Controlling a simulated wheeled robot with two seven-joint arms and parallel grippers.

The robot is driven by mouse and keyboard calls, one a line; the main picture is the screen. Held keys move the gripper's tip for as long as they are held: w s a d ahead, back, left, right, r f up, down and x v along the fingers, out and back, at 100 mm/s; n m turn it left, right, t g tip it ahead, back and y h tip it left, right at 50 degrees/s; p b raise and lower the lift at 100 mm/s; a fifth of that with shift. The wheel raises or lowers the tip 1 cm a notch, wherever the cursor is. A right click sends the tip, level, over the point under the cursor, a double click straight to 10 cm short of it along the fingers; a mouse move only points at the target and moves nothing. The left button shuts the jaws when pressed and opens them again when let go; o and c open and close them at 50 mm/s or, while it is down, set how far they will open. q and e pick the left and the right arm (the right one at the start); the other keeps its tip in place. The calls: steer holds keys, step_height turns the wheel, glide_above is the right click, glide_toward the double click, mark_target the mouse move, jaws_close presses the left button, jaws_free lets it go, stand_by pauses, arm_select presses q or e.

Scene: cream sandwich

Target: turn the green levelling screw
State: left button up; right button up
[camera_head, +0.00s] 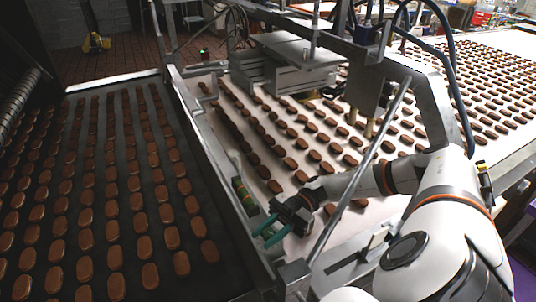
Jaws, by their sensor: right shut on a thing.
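My right gripper (264,233) reaches in from the right, low over the near end of the white belt, beside the metal side rail. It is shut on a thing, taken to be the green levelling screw. Teal curved pieces show at the gripper's front. I cannot tell whether they are its fingers or part of the screw, and the grip itself is too small to make out. My left gripper is not in view.
The dark conveyor (42,120) on the left and the white belt (225,150) on the right carry many brown biscuits in rows. A metal head (280,72) spans the white belt. A slanted metal bar (362,170) stands close to my right arm.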

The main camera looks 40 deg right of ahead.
steer(key=shift+n+g+b, duration=0.45)
steer(key=shift+n+g, duration=0.25)
steer(key=shift+g, duration=0.4)
steer(key=o, duration=1)
steer(key=shift+d, duration=0.15)
steer(key=shift+w+d+f+b, duration=0.1)
steer(key=shift+d+f+b, duration=0.05)
steer(key=shift+d+b, duration=0.2)
steer(key=d+b, duration=0.1)
steer(key=d, duration=0.2)
steer(key=w+d+b, duration=0.1)
steer(key=d+b, duration=0.1)
steer(key=d, duration=0.2)
steer(key=d+b, duration=0.2)
steer(key=d, duration=0.2)
steer(key=shift+w, duration=0.2)
